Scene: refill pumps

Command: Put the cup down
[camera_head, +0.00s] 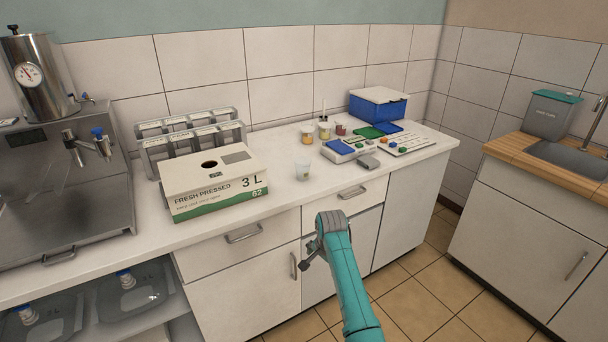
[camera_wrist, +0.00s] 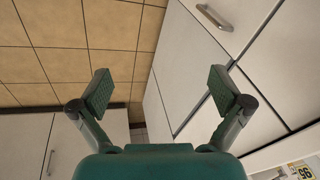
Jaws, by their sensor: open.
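Behind the fingers are cabinet fronts and floor tiles; the cup is not seen there. In the head view my arm reaches up in front of the drawers, and my gripper (camera_head: 310,258) is below the counter's front edge, clear of the cup.
A "Fresh Pressed 3 L" carton (camera_head: 217,184) and a grey rack (camera_head: 190,135) stand left of the cup. Small filled jars (camera_head: 325,131), a blue box (camera_head: 377,106) and trays (camera_head: 400,142) are behind and to the right. A steel machine (camera_head: 60,150) is at far left.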

